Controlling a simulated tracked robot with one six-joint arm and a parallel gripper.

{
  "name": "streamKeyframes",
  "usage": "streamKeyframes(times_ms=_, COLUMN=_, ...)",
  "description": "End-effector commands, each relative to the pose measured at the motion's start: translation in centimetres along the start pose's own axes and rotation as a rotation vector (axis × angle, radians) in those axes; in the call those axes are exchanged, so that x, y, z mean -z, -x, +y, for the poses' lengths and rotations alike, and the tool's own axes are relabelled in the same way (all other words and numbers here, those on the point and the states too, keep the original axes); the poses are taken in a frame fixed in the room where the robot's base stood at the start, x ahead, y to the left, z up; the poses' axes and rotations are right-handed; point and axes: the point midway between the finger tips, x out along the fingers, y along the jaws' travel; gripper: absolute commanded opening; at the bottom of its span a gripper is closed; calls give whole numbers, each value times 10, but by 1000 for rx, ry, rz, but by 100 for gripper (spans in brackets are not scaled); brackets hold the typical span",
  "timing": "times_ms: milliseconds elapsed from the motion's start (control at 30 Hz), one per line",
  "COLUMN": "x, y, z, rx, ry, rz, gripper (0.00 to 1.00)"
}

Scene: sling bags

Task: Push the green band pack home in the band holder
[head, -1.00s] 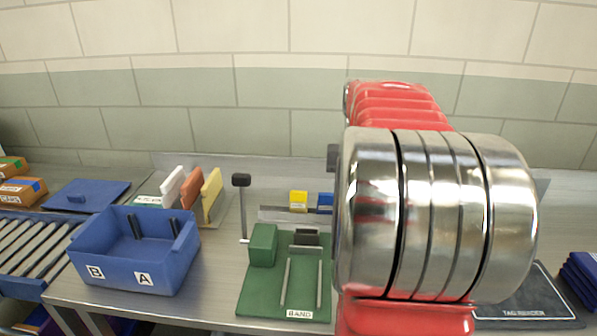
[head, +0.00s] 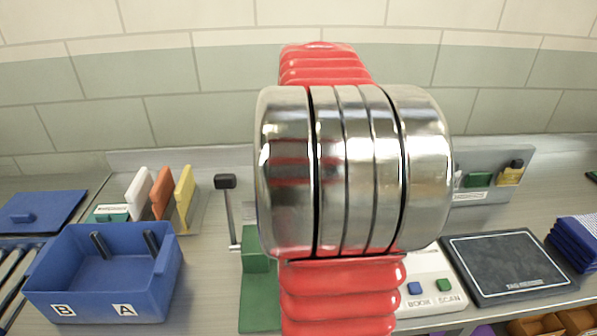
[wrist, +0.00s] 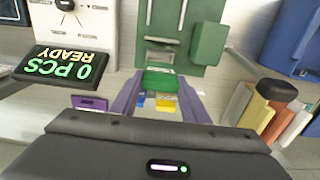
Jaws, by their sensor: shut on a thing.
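The band holder is a green plate with a raised green block. Its left part (head: 260,305) shows in the head view, while my arm hides the rest. In the wrist view the holder (wrist: 171,20) is at the top centre, with its block (wrist: 208,42) on the right and pale rails on the plate. My gripper (wrist: 160,88) has two purple fingers shut on the green band pack (wrist: 160,77), which has a pale label. The pack is close to the holder's near end; I cannot tell how far in it sits. The head view hides my gripper and the pack.
A black-knobbed lever (head: 226,182) stands beside the holder. A blue bin (head: 105,275) is left. Yellow (wrist: 166,104) and blue (wrist: 141,99) packs lie beyond my fingertips. A display reading "0 PCS READY" (wrist: 65,65) is left in the wrist view. A dark pad (head: 507,265) is right.

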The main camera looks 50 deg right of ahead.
Motion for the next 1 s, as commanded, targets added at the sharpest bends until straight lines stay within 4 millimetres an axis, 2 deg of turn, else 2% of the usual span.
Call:
streamKeyframes(times_ms=367, x=-1, y=-6, z=1, rx=0, ry=-2, rz=-1, gripper=13)
streamKeyframes(times_ms=1000, x=-2, y=-50, z=0, rx=0, ry=-1, rz=-2, gripper=13)
